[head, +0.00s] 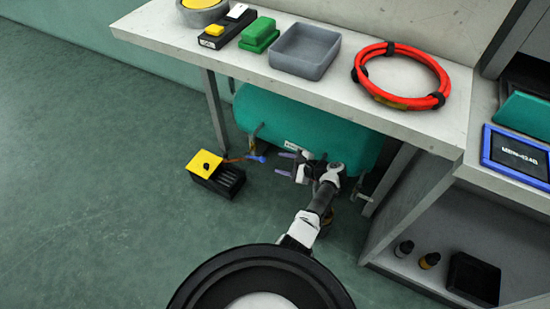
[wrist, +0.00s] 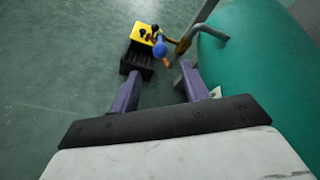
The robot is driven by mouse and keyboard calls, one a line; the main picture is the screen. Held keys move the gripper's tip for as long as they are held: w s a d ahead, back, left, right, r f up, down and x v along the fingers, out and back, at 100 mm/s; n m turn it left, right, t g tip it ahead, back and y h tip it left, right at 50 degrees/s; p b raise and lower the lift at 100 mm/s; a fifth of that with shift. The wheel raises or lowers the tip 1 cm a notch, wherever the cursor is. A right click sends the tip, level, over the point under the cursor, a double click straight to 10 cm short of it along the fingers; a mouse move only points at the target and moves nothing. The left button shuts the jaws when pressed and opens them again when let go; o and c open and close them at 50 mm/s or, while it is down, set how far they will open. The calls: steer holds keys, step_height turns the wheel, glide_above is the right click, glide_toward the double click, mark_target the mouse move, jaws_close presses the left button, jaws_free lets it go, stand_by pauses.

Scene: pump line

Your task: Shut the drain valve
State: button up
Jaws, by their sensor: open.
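The drain valve has a blue handle (head: 257,158) at the low left end of the green tank (head: 315,128), beside a brass-coloured pipe. In the wrist view the blue handle (wrist: 160,48) lies beyond my fingertips, with a small orange tip below it. My gripper (head: 283,164) is open and empty, to the right of the handle in the head view and apart from it. Its two purple fingers also show in the wrist view (wrist: 160,72). The valve's exact handle angle is too small to tell.
A black box with a yellow top (head: 205,163) stands on the floor left of the valve. The tank sits under a workbench (head: 420,125), whose legs and overhang bound the space. A grey pipe (wrist: 203,22) rises by the tank. Floor at left is clear.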

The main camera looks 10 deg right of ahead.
steer(key=shift+s+d, duration=0.15)
steer(key=shift+c, duration=1.3)
steer(key=shift+s+a+f, duration=0.1)
steer(key=shift+a+f, duration=0.15)
steer(key=shift+a, duration=0.05)
steer(key=shift+c, duration=1.3)
steer(key=s+a+f+g+h, duration=0.1)
steer(key=s+a+f+n+g+h+p, duration=0.1)
steer(key=f+g, duration=0.1)
steer(key=s+a+f+n+g+h, duration=0.1)
steer(key=a, duration=0.1)
steer(key=shift+a+f+p, duration=0.1)
steer(key=shift+f+p, duration=0.15)
steer(key=shift+p, duration=0.05)
jaws_close()
steer(key=n+t+h+p, duration=0.5)
steer(key=n+h, duration=0.5)
steer(key=h, duration=0.5)
glide_toward(261, 160)
steer(key=x, duration=0.7)
steer(key=shift+b, duration=0.3)
